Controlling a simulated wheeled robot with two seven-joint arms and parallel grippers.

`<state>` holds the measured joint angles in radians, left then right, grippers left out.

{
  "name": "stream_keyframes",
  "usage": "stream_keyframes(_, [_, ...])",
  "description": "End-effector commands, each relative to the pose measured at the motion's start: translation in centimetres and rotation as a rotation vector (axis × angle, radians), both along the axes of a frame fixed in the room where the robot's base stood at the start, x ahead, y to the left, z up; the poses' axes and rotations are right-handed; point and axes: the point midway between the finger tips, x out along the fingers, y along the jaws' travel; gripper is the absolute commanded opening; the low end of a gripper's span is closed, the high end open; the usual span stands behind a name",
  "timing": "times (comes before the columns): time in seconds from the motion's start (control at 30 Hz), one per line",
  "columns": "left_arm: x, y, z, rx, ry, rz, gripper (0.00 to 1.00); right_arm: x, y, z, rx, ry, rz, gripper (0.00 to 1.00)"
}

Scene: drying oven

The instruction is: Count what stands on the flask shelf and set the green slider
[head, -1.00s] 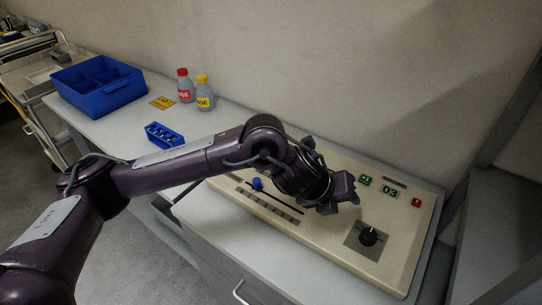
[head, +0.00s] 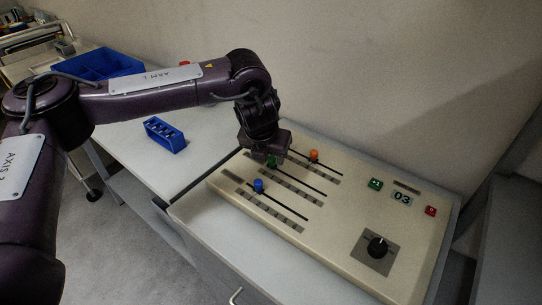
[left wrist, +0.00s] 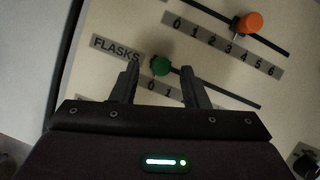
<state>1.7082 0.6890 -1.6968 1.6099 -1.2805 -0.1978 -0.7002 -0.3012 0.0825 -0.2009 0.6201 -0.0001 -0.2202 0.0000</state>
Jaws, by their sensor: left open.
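The green slider knob (head: 272,161) is on the beige control panel (head: 335,236). In the left wrist view the green knob (left wrist: 160,65) is at the left end of its slot, near the 0, beside the FLASKS label (left wrist: 116,48). My left gripper (left wrist: 160,76) is open, with its two fingers pointing at the green knob, which shows between and just beyond the tips. I cannot tell whether they touch it. In the head view my left gripper (head: 268,152) is over the panel's far left part and partly covers the green knob. No flask shelf is in view.
An orange knob (head: 314,155) is behind the green one and a blue knob (head: 258,185) in front. A display (head: 401,198) reads 03, between green and red buttons; a black dial (head: 377,247) is at right. A small blue rack (head: 165,134) stands on the left table.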

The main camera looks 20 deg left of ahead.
Motion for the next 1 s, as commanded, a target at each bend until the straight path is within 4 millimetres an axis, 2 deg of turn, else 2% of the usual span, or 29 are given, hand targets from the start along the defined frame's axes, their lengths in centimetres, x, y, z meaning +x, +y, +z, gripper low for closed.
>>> stream_keyframes(0.2, [0.7,-0.1,-1.5,-0.001,-0.001,0.001,0.41,0.0,0.0,0.2,-0.001,0.001,-0.001,0.36])
stream_keyframes(0.47, [0.7,-0.1,-1.6,-0.001,-0.002,0.000,0.40,0.0,0.0,0.1,-0.001,0.000,-0.001,0.36])
stream_keyframes(0.77, [0.7,-0.1,-1.6,-0.001,-0.002,0.000,0.00,0.0,0.1,0.1,0.001,0.000,-0.002,0.36])
stream_keyframes(1.0, [0.7,-0.1,-1.5,-0.001,-0.002,0.000,0.00,0.0,0.3,0.2,0.004,0.000,-0.004,0.36])
